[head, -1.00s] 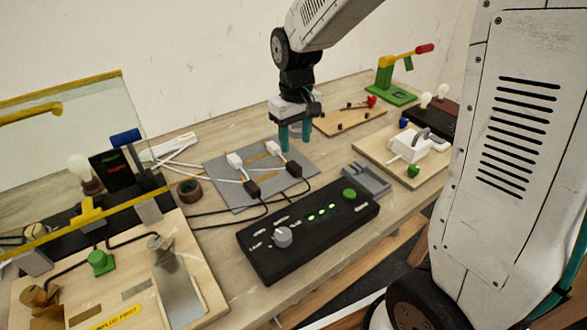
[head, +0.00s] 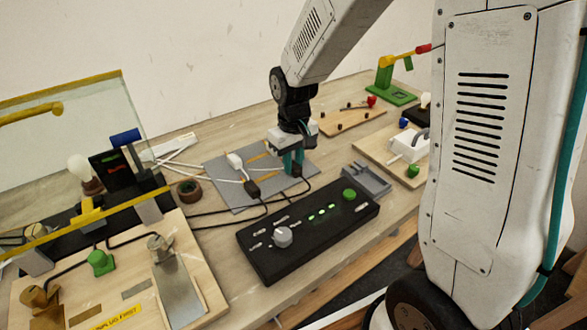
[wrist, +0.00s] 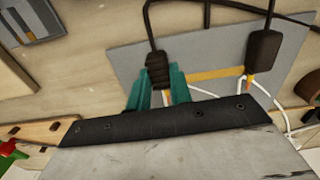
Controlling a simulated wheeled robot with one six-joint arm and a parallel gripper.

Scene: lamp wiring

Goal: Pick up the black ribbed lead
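The black ribbed lead's plug (wrist: 158,70) lies at the grey mat, between my teal fingers in the wrist view. In the head view its dark end (head: 297,171) shows just below the fingertips. My gripper (head: 293,162) is low over the mat's right part. Its fingers (wrist: 160,88) sit close against both sides of the ribbed plug and look shut on it. A second, smoother black plug (wrist: 263,48) lies apart on the mat, left of my gripper in the head view (head: 252,188). The far side of the grip is hidden.
The grey mat (head: 222,172) also carries a white connector (head: 234,160). A black control box (head: 300,238) stands in front, with a grey tray (head: 367,180) beside it. Black cables run across the mat's front edge. A wooden board with a white block (head: 408,146) is to the right.

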